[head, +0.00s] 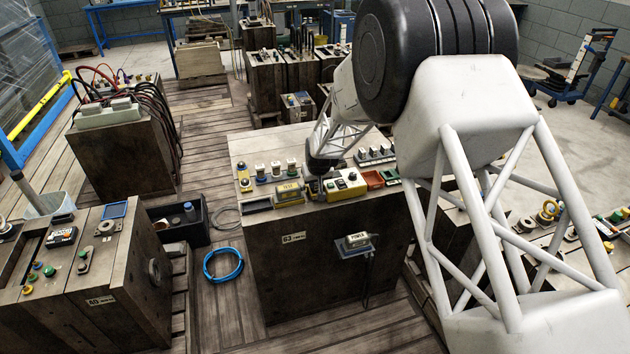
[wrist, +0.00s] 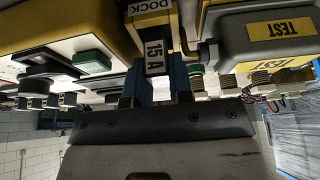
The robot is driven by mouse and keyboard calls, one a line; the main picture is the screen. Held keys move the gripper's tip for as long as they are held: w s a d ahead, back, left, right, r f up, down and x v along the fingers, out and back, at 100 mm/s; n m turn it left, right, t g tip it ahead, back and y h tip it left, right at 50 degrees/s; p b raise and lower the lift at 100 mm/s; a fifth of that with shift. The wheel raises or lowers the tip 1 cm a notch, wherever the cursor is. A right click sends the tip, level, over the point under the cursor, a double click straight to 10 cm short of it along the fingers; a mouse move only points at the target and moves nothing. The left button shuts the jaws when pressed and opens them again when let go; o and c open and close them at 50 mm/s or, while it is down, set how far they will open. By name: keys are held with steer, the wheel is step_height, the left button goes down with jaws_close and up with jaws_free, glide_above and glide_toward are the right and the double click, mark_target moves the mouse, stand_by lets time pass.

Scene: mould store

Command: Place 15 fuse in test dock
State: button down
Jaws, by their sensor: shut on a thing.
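My gripper (wrist: 154,85) is shut on a dark fuse with a white "15 A" label (wrist: 154,57); its blue fingers sit on both sides. The wrist view seems upside down. A part lettered "DOCK" (wrist: 151,8) lies right beyond the fuse, close to or touching it; I cannot tell whether the fuse is seated. A grey and yellow box lettered "TEST" (wrist: 280,30) stands beside the dock, and also shows in the head view (head: 290,193). In the head view my gripper (head: 318,186) is low over the bench's front and hides the fuse and dock.
A yellow box with buttons (head: 347,184) stands close to the right of my gripper. Several fuse-like pieces (head: 276,169) stand in a row at left. Red (head: 373,178) and green (head: 391,175) trays lie at right. A power unit (head: 357,241) hangs on the wooden bench's (head: 290,265) front.

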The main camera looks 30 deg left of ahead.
steer(key=shift+f, duration=0.35)
stand_by(1.0)
steer(key=c, duration=0.9)
jaws_free()
steer(key=shift+c, duration=0.2)
steer(key=shift+r, duration=0.1)
steer(key=shift+w+r, duration=0.15)
steer(key=shift+r, duration=3.5)
